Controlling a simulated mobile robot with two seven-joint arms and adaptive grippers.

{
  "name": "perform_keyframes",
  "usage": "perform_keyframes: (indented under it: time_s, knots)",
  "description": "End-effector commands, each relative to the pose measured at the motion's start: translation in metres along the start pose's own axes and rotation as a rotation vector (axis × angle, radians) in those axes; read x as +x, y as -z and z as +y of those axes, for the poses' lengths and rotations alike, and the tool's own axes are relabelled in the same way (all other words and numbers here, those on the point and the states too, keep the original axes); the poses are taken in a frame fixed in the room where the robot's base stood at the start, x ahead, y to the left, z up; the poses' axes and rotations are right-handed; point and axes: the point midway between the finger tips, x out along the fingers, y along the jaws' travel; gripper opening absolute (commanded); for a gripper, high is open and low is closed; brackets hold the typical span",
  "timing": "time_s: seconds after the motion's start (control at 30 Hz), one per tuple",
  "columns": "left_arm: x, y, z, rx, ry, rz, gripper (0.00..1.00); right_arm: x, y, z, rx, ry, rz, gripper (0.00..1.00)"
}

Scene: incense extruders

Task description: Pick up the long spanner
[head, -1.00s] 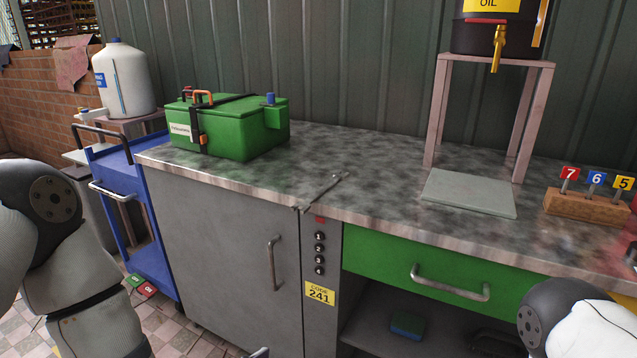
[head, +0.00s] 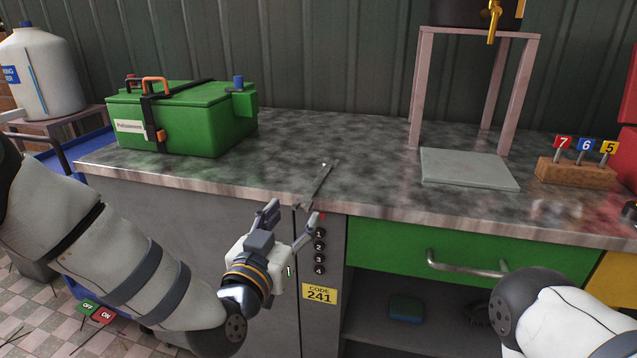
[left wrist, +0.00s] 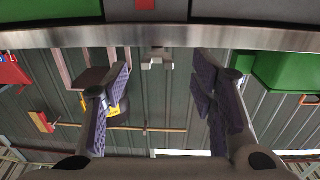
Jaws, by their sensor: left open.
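The long spanner (head: 320,183) is a thin grey metal bar lying on the worktop near its front edge. Its near end juts slightly over the edge, above the keypad. My left gripper (head: 292,218) is open and empty, in front of the cabinet just below and left of that end, apart from it. The rest of the spanner is hidden there. My right gripper is out of view.
A green toolbox (head: 185,120) stands at the left of the worktop (head: 290,140). A grey plate (head: 468,169) lies under a pink stand (head: 480,34). A wooden block (head: 575,172) with numbered tags is at right. The worktop around the spanner is clear.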

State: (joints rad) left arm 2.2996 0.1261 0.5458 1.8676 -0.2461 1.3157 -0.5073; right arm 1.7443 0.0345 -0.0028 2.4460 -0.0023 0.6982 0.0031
Motion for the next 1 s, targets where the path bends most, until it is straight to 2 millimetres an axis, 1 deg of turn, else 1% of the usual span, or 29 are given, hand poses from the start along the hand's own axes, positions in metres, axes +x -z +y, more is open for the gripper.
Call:
perform_keyframes:
  time_s: [0.07, 0.2, 0.3, 0.4, 0.57, 0.6, 0.67, 0.7, 0.8, 1.0]
  knots:
    - [0.010, -0.001, 0.001, -0.001, 0.000, 0.000, 0.52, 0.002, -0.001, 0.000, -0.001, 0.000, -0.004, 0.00]
    - [0.037, -0.004, 0.004, -0.003, 0.002, 0.000, 0.52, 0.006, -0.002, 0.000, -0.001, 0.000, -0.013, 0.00]
    - [0.052, -0.004, 0.004, -0.002, 0.000, -0.001, 0.52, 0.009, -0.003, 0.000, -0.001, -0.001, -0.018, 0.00]
    - [0.056, -0.003, 0.005, -0.001, -0.001, -0.002, 0.52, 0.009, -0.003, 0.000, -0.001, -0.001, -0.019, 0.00]
    - [0.056, -0.002, 0.004, -0.001, -0.001, -0.001, 0.52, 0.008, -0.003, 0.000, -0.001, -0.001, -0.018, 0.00]
    - [0.056, -0.002, 0.004, -0.001, -0.001, -0.001, 0.43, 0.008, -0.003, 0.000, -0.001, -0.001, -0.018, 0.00]
    - [0.056, -0.002, 0.004, -0.001, -0.001, -0.001, 0.29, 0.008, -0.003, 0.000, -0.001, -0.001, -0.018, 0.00]
    - [0.056, -0.002, 0.004, -0.001, -0.001, -0.001, 0.20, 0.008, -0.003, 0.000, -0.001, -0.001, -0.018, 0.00]
    - [0.056, -0.002, 0.004, -0.001, 0.000, -0.001, 0.00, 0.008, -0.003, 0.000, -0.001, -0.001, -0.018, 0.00]
    - [0.056, -0.001, 0.004, -0.001, 0.000, 0.001, 0.00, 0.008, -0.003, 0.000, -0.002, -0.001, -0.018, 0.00]
